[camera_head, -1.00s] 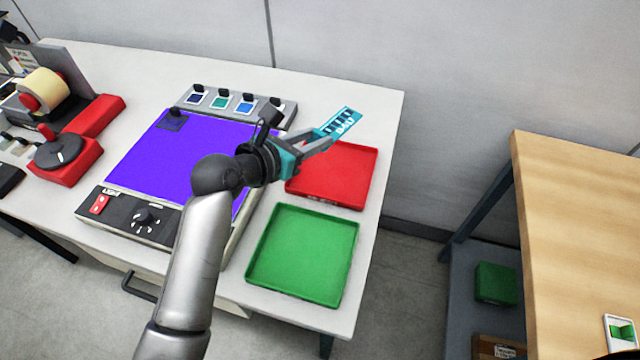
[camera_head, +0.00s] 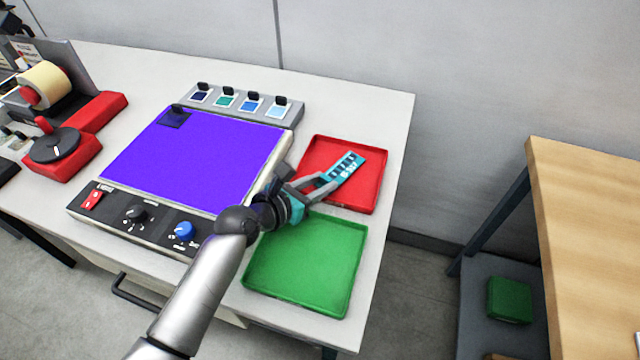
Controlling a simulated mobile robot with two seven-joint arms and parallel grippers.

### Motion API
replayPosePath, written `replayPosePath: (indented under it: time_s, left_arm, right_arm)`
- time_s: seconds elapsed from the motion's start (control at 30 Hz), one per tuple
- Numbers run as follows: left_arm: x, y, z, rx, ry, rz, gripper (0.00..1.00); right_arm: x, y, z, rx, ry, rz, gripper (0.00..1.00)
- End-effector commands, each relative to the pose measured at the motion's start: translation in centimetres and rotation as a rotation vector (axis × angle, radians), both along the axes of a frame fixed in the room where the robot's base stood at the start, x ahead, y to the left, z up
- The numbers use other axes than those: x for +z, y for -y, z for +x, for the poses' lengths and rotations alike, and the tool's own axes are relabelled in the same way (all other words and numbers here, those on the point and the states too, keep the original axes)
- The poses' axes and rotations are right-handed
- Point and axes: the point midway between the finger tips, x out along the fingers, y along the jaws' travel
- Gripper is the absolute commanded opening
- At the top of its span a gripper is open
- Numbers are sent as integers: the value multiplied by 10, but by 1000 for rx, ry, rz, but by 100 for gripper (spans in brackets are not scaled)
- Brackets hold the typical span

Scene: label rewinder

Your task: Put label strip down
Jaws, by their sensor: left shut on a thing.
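The label strip (camera_head: 346,166) is a small teal-blue piece with dark marks and white print. My left gripper (camera_head: 328,182) is shut on its near end. The strip is over the red tray (camera_head: 368,196), within its outline in the head view; I cannot tell whether it touches the tray floor. The green tray (camera_head: 300,270) is empty in front of the red one, partly behind my left wrist. My right gripper is not in view.
A lit purple panel (camera_head: 190,155) with knobs along its front lies left of the trays. A grey rack (camera_head: 238,104) of colour samples stands behind it. A red rewinder (camera_head: 70,140) is at the far left. A wooden table (camera_head: 590,230) stands at the right across a gap.

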Motion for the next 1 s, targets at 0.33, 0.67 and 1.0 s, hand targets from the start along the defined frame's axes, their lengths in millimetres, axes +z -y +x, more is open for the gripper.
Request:
replayPosePath:
  time_s: [0.33,0.67,1.0]
  left_arm:
    - [-3,0,0,0,-1,-1,46]
    - [-4,0,-1,-1,-2,1,64]
    - [9,-15,-16,1,-4,1,64]
  right_arm:
    - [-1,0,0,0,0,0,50]
    - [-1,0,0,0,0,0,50]
    - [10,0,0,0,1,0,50]
